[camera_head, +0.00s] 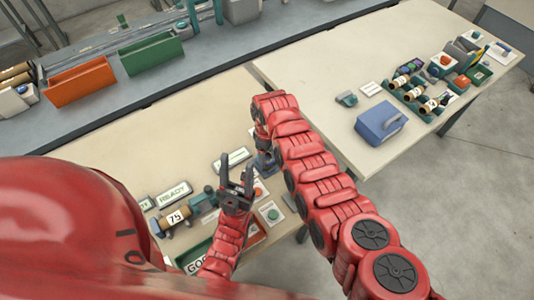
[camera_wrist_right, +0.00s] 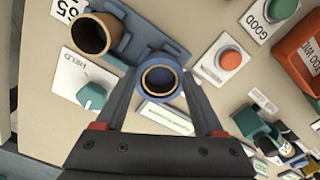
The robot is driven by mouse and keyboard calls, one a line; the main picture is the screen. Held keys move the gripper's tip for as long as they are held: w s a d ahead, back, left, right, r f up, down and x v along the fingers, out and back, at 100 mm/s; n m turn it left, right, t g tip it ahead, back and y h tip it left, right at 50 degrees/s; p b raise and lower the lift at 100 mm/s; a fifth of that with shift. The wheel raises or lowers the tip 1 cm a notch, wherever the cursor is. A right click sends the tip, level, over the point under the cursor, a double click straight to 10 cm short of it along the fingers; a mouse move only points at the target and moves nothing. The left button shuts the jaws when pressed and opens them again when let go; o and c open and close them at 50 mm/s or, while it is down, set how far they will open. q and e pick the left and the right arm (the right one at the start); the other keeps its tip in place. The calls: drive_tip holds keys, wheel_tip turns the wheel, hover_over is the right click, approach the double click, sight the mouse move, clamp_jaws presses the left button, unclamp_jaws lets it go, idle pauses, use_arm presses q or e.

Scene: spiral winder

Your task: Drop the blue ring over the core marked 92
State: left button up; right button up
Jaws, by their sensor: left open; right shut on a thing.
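The blue ring (camera_wrist_right: 162,76) is between the fingertips of my right gripper (camera_wrist_right: 160,92) in the right wrist view. A tan circle shows inside the ring; I cannot tell whether it is part of the ring or a core below. A brown hollow core (camera_wrist_right: 92,34) stands on a blue-grey holder beside it, apart from the ring. No 92 mark is readable. In the head view my right gripper (camera_head: 264,160) is mostly hidden by its arm. My left gripper (camera_head: 238,188) is open and empty near a core marked 75 (camera_head: 176,217).
A grey-teal knob (camera_wrist_right: 92,97) and a red button (camera_wrist_right: 230,60) are near the ring. On the right-hand table are a blue box (camera_head: 380,122) and several cores in a green tray (camera_head: 424,113). Orange (camera_head: 80,82) and green (camera_head: 151,54) bins stand at the back left.

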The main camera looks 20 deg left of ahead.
idle(0.3)
drive_tip(key=o, duration=1.4)
wheel_tip(320, 180, up, 17)
drive_tip(key=p, duration=0.8)
drive_tip(key=shift+r, duration=0.1)
drive_tip(key=shift+s, duration=0.1)
